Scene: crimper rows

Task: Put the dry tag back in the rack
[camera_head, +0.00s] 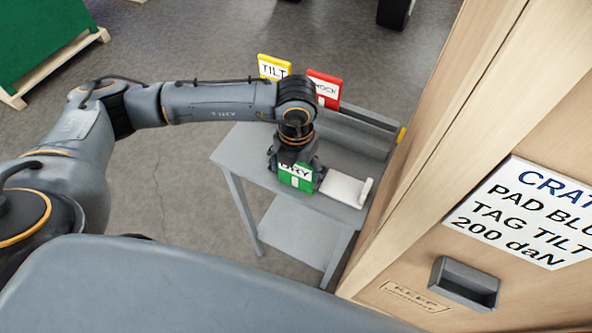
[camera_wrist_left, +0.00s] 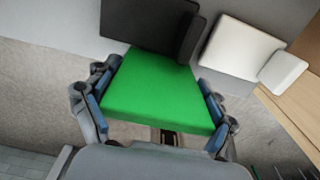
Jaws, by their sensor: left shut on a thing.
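The green dry tag (camera_head: 296,177), with "DRY" lettering partly covered by the gripper, is in my left gripper (camera_head: 294,165) above the front part of the grey table. In the left wrist view the tag (camera_wrist_left: 160,92) fills the space between the two blue-padded fingers of the left gripper (camera_wrist_left: 158,112), which are shut on it. The grey rack (camera_head: 352,127) runs along the back of the table. It holds a yellow tilt tag (camera_head: 273,67) and a red tag (camera_head: 325,88) whose lettering is partly hidden by my arm. My right gripper is not in view.
A white block-like thing (camera_head: 342,188) lies on the table (camera_head: 238,150) right of the green tag; it also shows in the wrist view (camera_wrist_left: 240,47), near a dark thing (camera_wrist_left: 150,25). A wooden crate (camera_head: 470,130) with a printed label stands close on the right.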

